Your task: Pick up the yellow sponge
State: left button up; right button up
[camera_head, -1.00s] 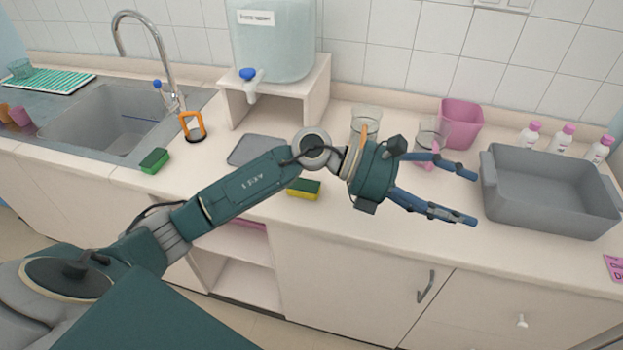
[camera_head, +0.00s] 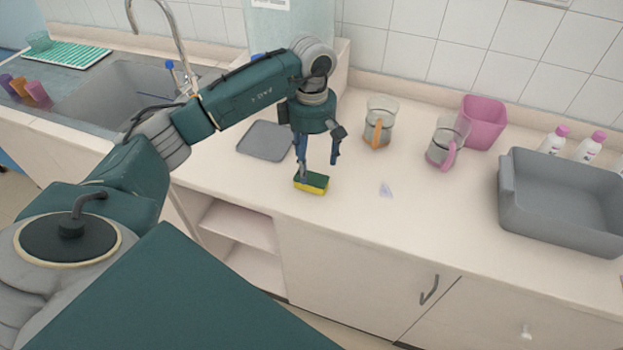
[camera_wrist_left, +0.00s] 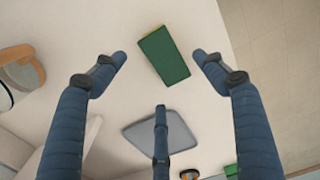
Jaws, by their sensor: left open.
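The yellow sponge (camera_head: 311,183) has a dark green top and lies on the counter near its front edge. In the left wrist view its green face (camera_wrist_left: 164,56) shows between and just beyond the fingertips. My left gripper (camera_head: 318,170) points down above the sponge, its fingers spread open and empty. In the left wrist view the open left gripper (camera_wrist_left: 160,62) has one finger on each side of the sponge, with gaps on both sides. A third finger shows lower in that view. My right gripper is not in view.
A grey tray (camera_head: 266,141) lies left of the sponge. A beaker with an orange handle (camera_head: 379,122), a beaker with a pink handle (camera_head: 447,142) and a grey basin (camera_head: 563,205) stand to the right. The counter right of the sponge is mostly clear.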

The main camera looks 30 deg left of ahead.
pick_arm(q)
jog(key=f+p, duration=0.1)
jog(key=f, duration=0.1)
jog(key=f+p, duration=0.1)
jog(key=f, duration=0.1)
jog(key=shift+s+d+f+p, duration=0.1)
jog(key=shift+s+d+p, duration=0.1)
jog(key=shift+d+p, duration=0.15)
jog(key=shift+w+a+f, duration=0.1)
jog(key=shift+f, duration=0.5)
jog(key=c, duration=1)
jog(key=shift+o, duration=0.2)
jog(key=shift+r, duration=0.2)
notch_tip(320, 180, up, 12)
jog(key=b, duration=0.4)
notch_tip(320, 180, up, 8)
send_over(313, 175)
jog(key=shift+f+p, duration=0.15)
jog(key=shift+p, duration=0.15)
jog(key=shift+o, duration=0.5)
